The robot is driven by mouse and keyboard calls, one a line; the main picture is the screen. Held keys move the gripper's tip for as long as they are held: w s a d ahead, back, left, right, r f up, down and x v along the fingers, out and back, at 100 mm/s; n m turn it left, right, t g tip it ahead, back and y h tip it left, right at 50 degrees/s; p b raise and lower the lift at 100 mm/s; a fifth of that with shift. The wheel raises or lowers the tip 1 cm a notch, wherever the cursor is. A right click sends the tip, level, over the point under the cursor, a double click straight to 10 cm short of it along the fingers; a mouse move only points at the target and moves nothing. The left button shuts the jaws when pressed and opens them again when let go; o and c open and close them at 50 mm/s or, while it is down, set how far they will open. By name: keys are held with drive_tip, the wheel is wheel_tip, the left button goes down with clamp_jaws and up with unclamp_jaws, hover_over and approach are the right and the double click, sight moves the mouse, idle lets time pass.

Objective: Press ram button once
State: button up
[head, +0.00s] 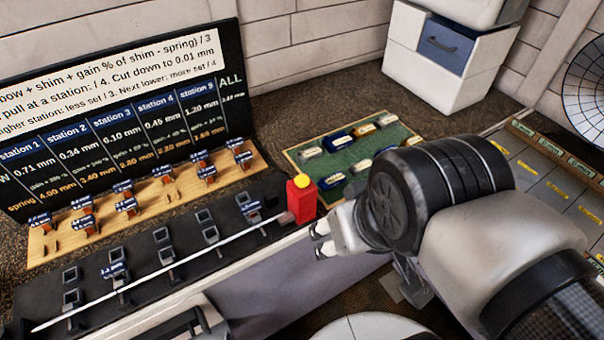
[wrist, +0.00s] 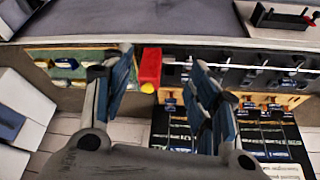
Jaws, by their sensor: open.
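A red box (head: 301,200) with a yellow round button (head: 303,181) on top stands at the right end of the bench. In the wrist view the red box (wrist: 151,66) shows between my two fingers, with the yellow button (wrist: 148,87) at its lower end. My gripper (head: 320,240) is open and empty. In the head view it is to the lower right of the red box, apart from the button. In the wrist view the fingers of my gripper (wrist: 163,66) are spread on either side of the box.
A long white shaft (head: 150,277) lies across several dark stands, its end near the red box. A wooden rack (head: 150,190) and a station board (head: 125,110) stand behind. A green tray (head: 345,150) with labelled pieces lies right of the box. White drawers (head: 445,60) stand at the back.

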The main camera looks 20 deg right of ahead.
drive_tip(key=shift+c, duration=0.5)
clamp_jaws()
idle(0.3)
idle(1.2)
